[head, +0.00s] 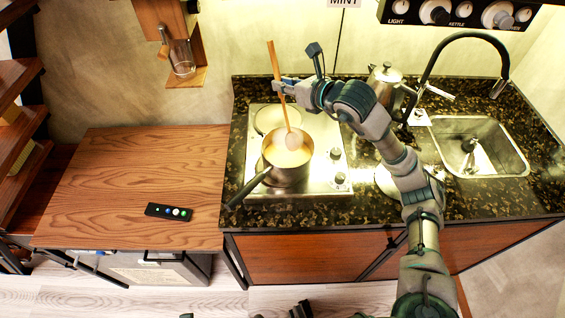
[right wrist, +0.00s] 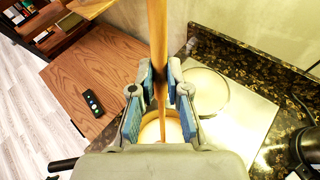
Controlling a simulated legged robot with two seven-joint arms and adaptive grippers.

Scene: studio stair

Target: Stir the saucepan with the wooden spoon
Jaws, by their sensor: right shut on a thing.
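The saucepan (head: 287,172) stands on the front burner of the steel hob, its dark handle pointing to the lower left. It holds a pale creamy content, partly visible in the right wrist view (right wrist: 151,131). My right gripper (head: 281,88) is above the pan, shut on the handle of the wooden spoon (head: 274,62). In the right wrist view the spoon handle (right wrist: 157,35) runs between the blue-padded fingers (right wrist: 160,88). The spoon is nearly upright, its head down at the pan's opening; I cannot tell how deep it dips. My left gripper is not in view.
A second round burner (head: 277,118) lies empty behind the pan. A metal kettle (head: 385,75) and a sink (head: 482,150) with a black tap are to the right. A wooden counter (head: 130,180) with a black remote-like panel (head: 168,211) is mostly clear at left. A glass (head: 181,60) stands on a wall shelf.

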